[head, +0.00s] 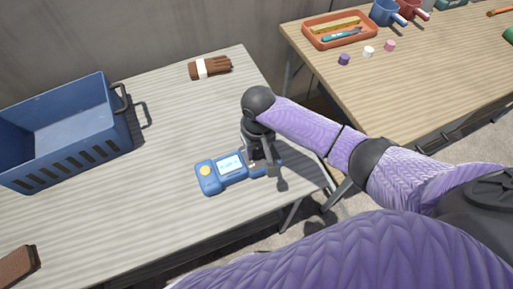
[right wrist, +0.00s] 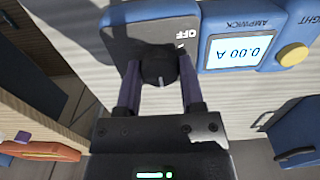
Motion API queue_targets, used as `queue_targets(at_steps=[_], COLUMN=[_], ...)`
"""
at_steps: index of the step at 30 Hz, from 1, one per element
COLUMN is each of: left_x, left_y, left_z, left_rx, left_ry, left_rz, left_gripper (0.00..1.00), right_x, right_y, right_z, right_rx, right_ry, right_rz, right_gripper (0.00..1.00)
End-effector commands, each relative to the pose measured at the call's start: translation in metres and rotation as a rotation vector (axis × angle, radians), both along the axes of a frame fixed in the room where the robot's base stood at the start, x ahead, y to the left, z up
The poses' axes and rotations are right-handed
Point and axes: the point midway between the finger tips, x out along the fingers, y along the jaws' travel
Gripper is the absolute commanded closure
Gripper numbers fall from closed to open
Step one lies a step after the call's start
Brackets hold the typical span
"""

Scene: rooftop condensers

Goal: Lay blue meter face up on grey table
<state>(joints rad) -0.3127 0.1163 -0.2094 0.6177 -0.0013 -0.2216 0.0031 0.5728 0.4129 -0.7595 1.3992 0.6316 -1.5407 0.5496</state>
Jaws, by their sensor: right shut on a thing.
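The blue meter (head: 208,181) has its face up, with a lit screen and a yellow button showing, over the front right part of the grey table (head: 165,120). My right gripper (head: 262,163) is shut on its right end, and the arm hides part of that end. In the right wrist view the meter (right wrist: 222,50) reads 0.00 A. The fingers of my right gripper (right wrist: 160,85) stand on either side of its dark dial, by the OFF mark. I cannot tell whether the meter's underside touches the table. My left gripper is out of view.
A blue slotted crate (head: 70,150) stands at the table's left. Brown gloves (head: 210,67) with a white band lie at the back, and a brown thing (head: 18,265) at the front left. A tan table (head: 440,80) at right holds an orange tray (head: 312,40) and cups.

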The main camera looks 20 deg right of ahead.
Motion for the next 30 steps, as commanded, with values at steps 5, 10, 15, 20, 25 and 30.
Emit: queue_targets(at_steps=[5,10,15,20,25,30], left_x=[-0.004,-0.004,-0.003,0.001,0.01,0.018], left_y=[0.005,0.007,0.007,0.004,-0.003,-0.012], left_z=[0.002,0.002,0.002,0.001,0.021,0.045], left_rx=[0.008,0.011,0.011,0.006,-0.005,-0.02], left_ry=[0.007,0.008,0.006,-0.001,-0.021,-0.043], left_rz=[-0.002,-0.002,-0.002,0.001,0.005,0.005], left_gripper=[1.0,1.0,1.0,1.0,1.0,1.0], right_x=[0.0,0.0,0.0,0.0,0.001,0.001], right_y=[0.0,0.0,0.0,0.0,0.001,0.0], right_z=[0.001,0.0,0.0,0.001,0.036,0.086], right_rx=[0.001,0.001,0.001,0.001,0.002,0.002], right_ry=[-0.001,0.0,0.0,-0.001,-0.005,-0.005], right_rz=[0.0,0.0,0.0,0.0,0.002,0.001], right_gripper=[1.0,0.27,0.15,0.15,0.15,0.15])
